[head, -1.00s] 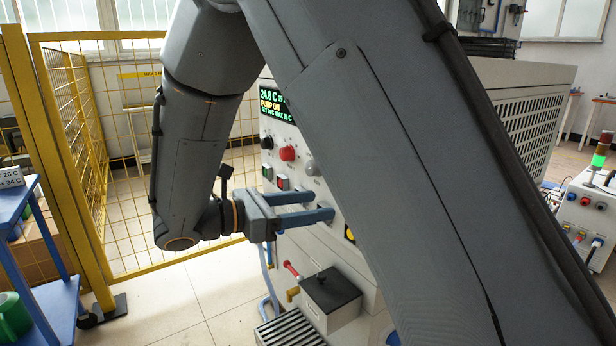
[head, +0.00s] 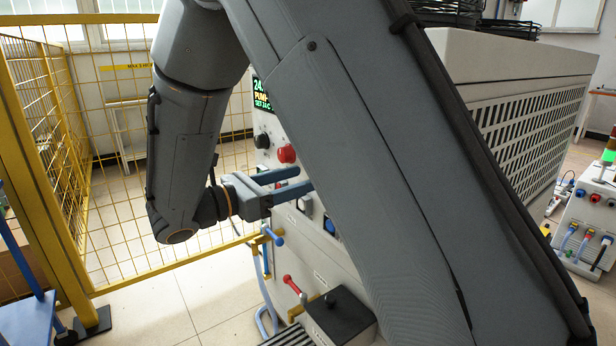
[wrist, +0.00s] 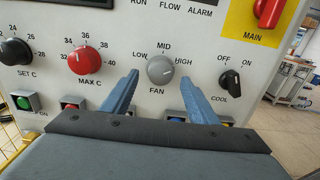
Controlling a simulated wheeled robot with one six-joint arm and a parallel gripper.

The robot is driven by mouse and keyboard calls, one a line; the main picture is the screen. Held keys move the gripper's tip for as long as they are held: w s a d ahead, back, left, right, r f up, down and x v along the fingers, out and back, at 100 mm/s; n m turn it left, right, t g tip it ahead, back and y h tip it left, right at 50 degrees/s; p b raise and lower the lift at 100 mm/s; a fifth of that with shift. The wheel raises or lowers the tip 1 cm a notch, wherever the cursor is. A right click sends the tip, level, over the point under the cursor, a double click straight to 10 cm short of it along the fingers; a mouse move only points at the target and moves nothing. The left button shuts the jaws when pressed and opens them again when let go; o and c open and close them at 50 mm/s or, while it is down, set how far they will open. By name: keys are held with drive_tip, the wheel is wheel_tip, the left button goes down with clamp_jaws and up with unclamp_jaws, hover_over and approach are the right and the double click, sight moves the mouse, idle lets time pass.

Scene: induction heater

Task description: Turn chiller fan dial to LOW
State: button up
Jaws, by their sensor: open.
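The fan dial (wrist: 160,70) is a round grey knob on the white chiller panel (wrist: 215,22), with LOW, MID and HIGH printed around it. I cannot tell surely which mark its pointer faces. My gripper (wrist: 160,82) is open, with its two blue fingers on the left and right below the dial in the wrist view. Whether they touch the panel cannot be told.
A red MAX C dial (wrist: 84,61) and black SET C dial (wrist: 15,52) lie left of the fan dial. A black COOL switch (wrist: 231,82) is close on its right. Lit buttons (wrist: 73,103) sit below. A yellow cage (head: 115,150) stands left.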

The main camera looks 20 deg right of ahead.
drive_tip(key=x, duration=0.3)
drive_tip(key=shift+d, duration=0.2)
drive_tip(key=c, duration=0.9)
